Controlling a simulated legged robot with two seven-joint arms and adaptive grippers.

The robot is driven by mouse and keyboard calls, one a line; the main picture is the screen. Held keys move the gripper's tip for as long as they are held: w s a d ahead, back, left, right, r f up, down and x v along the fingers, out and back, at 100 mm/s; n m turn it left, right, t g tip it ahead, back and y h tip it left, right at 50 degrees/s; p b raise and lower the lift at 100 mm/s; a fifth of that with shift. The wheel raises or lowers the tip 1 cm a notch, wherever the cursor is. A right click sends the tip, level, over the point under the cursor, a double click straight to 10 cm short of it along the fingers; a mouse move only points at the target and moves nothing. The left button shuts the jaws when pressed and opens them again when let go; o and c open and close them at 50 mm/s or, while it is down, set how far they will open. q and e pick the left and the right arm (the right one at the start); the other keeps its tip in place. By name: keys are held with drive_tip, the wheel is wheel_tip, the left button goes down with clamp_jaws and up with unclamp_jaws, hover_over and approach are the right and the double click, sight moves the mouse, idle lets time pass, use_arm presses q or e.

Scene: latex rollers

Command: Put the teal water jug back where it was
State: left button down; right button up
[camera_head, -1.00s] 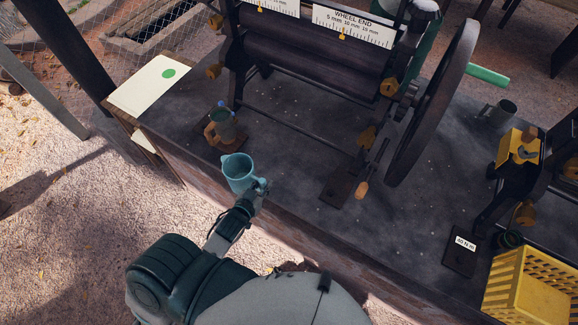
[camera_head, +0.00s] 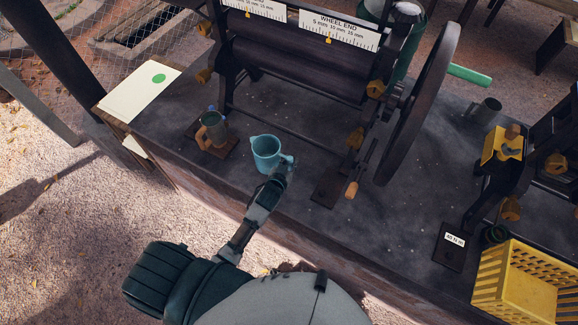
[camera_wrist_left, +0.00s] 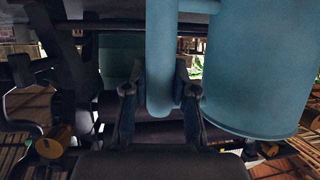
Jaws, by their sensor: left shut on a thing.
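The teal water jug (camera_head: 265,154) is upright over the dark bench top in the head view, in front of the roller machine. Its handle is on the right side. My left gripper (camera_head: 282,171) is shut on that handle. In the left wrist view the handle passes between the fingers (camera_wrist_left: 158,97), and the jug body (camera_wrist_left: 258,70) fills the right side. I cannot tell whether the jug's base touches the bench. My right gripper is not in view.
A grey-green mug with a brown handle (camera_head: 216,129) stands on a small board left of the jug. The roller machine (camera_head: 300,75) with its crank handle (camera_head: 352,189) is behind and right. A yellow crate (camera_head: 530,285) is at lower right. Bare bench lies around the jug.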

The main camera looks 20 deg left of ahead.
use_arm(q)
wheel_tip(320, 180, down, 2)
drive_tip(key=shift+s+f, duration=0.1)
drive_tip(key=shift+f, duration=0.15)
drive_tip(key=shift+a+f, duration=0.2)
drive_tip(key=shift+f, duration=0.05)
drive_tip(key=shift+a+f, duration=0.1)
drive_tip(key=shift+a, duration=0.25)
drive_tip(key=c, duration=1.1)
unclamp_jaws()
drive_tip(key=shift+a, duration=0.1)
drive_tip(key=shift+o, duration=0.8)
drive_tip(key=shift+d, duration=0.3)
drive_tip(key=shift+s+d, duration=0.1)
drive_tip(key=shift+s, duration=0.15)
drive_tip(key=v, duration=1.1)
drive_tip(key=shift+s+r, duration=0.2)
drive_tip(key=shift+s, duration=0.1)
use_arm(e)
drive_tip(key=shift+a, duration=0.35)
